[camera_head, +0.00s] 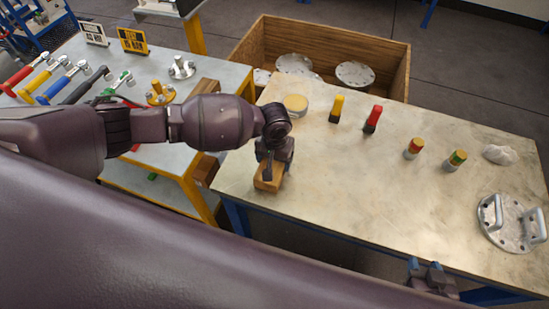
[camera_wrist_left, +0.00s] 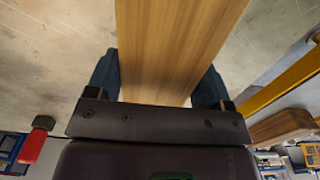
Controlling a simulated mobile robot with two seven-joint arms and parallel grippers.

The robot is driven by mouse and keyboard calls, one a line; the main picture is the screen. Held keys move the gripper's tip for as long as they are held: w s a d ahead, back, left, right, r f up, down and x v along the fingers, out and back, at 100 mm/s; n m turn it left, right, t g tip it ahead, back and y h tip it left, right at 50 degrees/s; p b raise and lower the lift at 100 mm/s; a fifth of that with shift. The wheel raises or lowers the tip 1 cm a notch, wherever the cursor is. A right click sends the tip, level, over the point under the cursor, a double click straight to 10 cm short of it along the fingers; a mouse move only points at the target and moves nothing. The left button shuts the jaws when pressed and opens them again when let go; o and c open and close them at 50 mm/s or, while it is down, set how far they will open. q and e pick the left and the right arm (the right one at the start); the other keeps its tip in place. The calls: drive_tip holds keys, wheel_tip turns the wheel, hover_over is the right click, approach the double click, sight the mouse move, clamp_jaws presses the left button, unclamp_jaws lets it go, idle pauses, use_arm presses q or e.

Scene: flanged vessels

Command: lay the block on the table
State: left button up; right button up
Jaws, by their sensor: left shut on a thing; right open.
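The wooden block (camera_head: 268,183) is at the left end of the marble-topped table (camera_head: 330,205) in the head view. My left gripper (camera_head: 271,170) is shut on it from above. In the left wrist view the block (camera_wrist_left: 178,45) runs between the two dark fingers of the gripper (camera_wrist_left: 160,80) and out past the top edge. I cannot tell whether the block touches the table. My right gripper (camera_head: 432,275) is open and empty at the table's front edge, low in the head view.
A wooden crate (camera_head: 400,75) stands behind. The table's front middle is clear.

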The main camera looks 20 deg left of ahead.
use_arm(q)
drive_tip(key=shift+f, duration=0.1)
drive_tip(key=o, duration=1.1)
wheel_tip(320, 180, up, 12)
idle(0.4)
